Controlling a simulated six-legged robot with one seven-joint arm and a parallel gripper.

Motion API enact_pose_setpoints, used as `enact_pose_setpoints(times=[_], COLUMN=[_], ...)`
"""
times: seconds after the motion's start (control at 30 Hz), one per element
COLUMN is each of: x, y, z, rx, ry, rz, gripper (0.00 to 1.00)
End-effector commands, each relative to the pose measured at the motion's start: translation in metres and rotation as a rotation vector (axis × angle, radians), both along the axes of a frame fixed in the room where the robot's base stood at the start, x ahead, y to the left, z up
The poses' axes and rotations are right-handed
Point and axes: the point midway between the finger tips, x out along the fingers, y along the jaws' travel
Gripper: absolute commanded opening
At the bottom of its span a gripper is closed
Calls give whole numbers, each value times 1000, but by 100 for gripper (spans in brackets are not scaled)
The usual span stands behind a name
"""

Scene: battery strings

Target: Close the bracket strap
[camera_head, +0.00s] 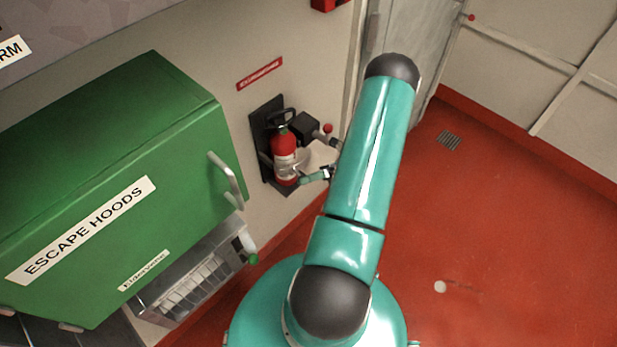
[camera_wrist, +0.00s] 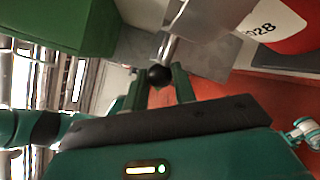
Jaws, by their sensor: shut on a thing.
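The red fire extinguisher (camera_head: 284,144) stands upright against a black backplate (camera_head: 259,121) on the wall. A pale band crosses its front in the head view; I cannot tell there whether it is strap or label. In the wrist view the shiny grey strap (camera_wrist: 205,20) lies beside the extinguisher (camera_wrist: 285,25), whose white label shows in part. A metal rod runs from the strap to a black ball knob (camera_wrist: 160,76). My gripper (camera_wrist: 161,82) is shut on this knob, one green finger on each side. The strap's latch end is not clear.
A green escape hoods cabinet (camera_head: 110,190) with a grey handle juts out left of the extinguisher; its green side also shows in the wrist view (camera_wrist: 65,22). A grey unit (camera_head: 195,275) hangs below it.

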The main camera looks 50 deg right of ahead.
Motion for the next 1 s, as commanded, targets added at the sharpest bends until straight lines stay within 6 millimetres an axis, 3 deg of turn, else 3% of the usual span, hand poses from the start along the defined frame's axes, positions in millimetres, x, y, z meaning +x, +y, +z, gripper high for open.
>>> enact_pose_setpoints(times=[0.27,0.3,0.4,0.77,1.0], x=[1,2,1,-2,-23], y=[0,0,-1,-7,-42], z=[1,1,1,0,-1], rx=[2,2,2,-1,-2], ry=[-5,-5,-3,-2,-1], rz=[3,3,2,1,-1], gripper=[0,34,48,48,48])
